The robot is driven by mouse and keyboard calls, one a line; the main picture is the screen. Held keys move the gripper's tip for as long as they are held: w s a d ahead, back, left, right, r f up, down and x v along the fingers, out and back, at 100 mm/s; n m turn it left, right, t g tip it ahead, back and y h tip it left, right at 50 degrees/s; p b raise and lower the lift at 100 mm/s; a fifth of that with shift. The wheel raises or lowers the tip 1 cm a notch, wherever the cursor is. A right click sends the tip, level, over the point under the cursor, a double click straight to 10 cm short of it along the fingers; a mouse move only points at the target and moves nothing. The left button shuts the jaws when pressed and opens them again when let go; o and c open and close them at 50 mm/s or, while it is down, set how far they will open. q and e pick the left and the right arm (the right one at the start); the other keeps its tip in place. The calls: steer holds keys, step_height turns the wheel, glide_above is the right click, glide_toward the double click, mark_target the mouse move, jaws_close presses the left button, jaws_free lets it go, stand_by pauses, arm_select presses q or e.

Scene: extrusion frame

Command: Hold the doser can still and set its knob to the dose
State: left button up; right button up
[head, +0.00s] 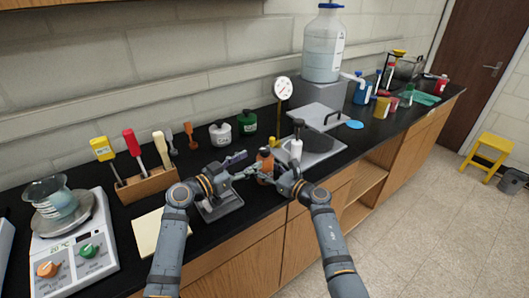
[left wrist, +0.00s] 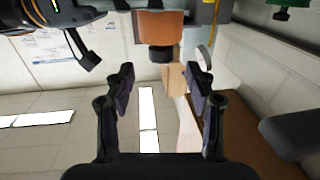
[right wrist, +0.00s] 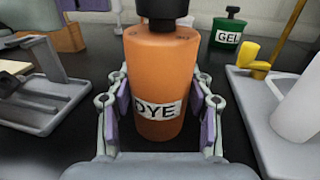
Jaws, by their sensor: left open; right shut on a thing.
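The doser can is an orange bottle marked DYE (right wrist: 160,75), upright on the black bench, with a black knob (right wrist: 162,8) on top. It also shows in the head view (head: 265,160), partly hidden by my grippers. My right gripper (right wrist: 161,95) is shut on the can, one finger on each side of its body. My left gripper (head: 236,174) is open and empty to the left of the can. In the left wrist view the can (left wrist: 160,27) appears upside down, and its knob (left wrist: 161,54) lies just beyond the open fingertips (left wrist: 162,80), apart from them. The dose marks are too small to read.
A grey stand (head: 218,207) sits left of the can. A grey tray (head: 318,150) with a white bottle (head: 296,146) stands to the right. A green GEL can (head: 247,122), a white can (head: 220,134) and a round gauge (head: 283,89) stand behind.

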mark_target(261, 153)
arm_select(q)
steer(key=x, duration=0.7)
steer(key=shift+w+d, duration=0.15)
steer(key=shift+w, duration=0.1)
